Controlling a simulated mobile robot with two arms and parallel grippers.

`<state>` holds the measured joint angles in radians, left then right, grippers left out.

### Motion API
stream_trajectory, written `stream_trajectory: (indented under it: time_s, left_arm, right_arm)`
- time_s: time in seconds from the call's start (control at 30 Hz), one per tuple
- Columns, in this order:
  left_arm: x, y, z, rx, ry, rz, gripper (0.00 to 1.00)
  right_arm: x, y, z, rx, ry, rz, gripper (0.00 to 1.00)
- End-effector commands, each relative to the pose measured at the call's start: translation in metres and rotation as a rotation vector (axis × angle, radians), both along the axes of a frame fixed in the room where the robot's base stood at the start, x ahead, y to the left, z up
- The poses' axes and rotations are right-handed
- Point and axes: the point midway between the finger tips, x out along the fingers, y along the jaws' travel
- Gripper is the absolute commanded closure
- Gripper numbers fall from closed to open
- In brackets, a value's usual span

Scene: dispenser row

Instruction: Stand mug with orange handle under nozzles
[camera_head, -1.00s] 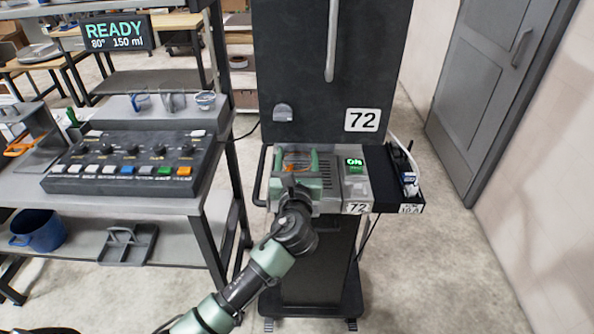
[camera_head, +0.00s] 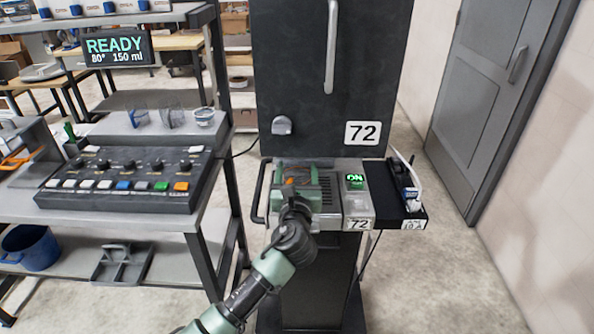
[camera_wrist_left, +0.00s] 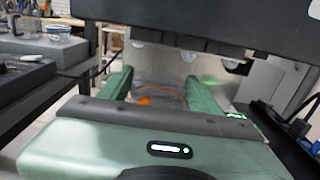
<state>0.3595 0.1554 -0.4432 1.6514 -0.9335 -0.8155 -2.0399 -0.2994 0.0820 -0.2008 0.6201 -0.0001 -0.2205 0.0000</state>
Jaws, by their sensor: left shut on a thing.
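The mug with the orange handle is mostly hidden by my left gripper. In the wrist view its orange rim and handle (camera_wrist_left: 146,100) show between the two green fingers. In the head view only a small orange patch (camera_head: 290,181) shows. My left gripper (camera_head: 295,172) is shut on the mug, over the left part of the dispenser's grilled tray (camera_head: 329,188). I cannot tell whether the mug touches the tray. My right gripper is not in view.
The dispenser's green-lit panel (camera_head: 355,181) is right of the tray, with a black side shelf (camera_head: 405,205) beyond. At left, a bench holds a button console (camera_head: 125,180) and clear cups (camera_head: 172,117). A display (camera_head: 119,48) reads READY. Floor at right is clear.

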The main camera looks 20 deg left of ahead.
Motion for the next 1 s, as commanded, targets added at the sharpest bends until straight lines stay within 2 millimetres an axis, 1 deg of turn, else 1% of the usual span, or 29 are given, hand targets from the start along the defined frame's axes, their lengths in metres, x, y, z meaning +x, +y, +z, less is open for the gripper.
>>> stream_trajectory:
  time_s: [0.57,0.6,0.67,0.7,1.0]
  left_arm:
    - [0.0,0.0,-0.011,0.001,0.0,-0.001,0.78]
    - [0.0,0.0,-0.011,0.001,0.0,-0.001,0.34]
    - [0.0,0.0,-0.01,0.0,0.0,-0.001,0.17]
    - [0.0,0.0,-0.01,0.0,0.0,-0.001,0.11]
    - [-0.001,0.0,-0.011,0.0,0.001,0.0,0.11]
  right_arm:
    - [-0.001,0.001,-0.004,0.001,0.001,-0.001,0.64]
    - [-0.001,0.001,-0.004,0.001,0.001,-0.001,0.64]
    - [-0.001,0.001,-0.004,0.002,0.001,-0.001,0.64]
    - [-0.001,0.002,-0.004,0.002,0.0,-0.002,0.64]
    - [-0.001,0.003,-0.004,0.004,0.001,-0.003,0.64]
